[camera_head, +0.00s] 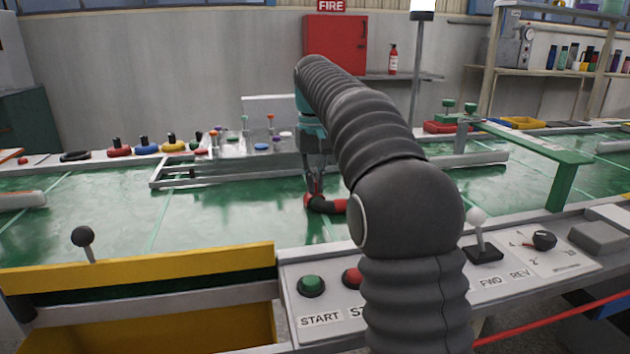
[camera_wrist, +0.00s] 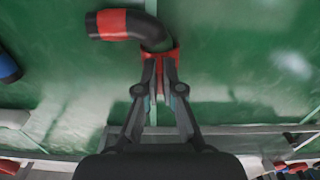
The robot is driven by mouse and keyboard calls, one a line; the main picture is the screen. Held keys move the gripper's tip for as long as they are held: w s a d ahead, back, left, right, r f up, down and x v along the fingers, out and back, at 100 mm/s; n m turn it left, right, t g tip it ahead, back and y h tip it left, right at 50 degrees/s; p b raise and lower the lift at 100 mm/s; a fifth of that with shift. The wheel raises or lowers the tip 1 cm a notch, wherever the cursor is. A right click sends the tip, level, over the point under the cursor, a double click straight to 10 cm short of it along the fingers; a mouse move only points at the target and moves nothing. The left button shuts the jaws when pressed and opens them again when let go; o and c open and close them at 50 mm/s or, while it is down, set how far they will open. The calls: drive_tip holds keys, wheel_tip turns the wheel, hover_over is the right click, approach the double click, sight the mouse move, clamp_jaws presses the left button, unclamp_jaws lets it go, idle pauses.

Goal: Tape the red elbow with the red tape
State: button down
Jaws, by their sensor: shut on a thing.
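The red elbow (camera_wrist: 138,24) is a black curved hose with a red band, lying on the green tabletop in the wrist view. It also shows under my arm in the head view (camera_head: 332,206). My gripper (camera_wrist: 160,62) points down at its near end.
Red (camera_head: 118,150), blue (camera_head: 146,148) and yellow (camera_head: 172,146) items with black knobs stand along the table's back left edge. A grey rail frame (camera_head: 165,180) lies behind the elbow. A green raised bar (camera_head: 540,150) is at right.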

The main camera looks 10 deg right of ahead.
drive_tip(key=shift+f, duration=0.1)
drive_tip(key=c, duration=1.2)
unclamp_jaws()
drive_tip(key=shift+c, duration=0.2)
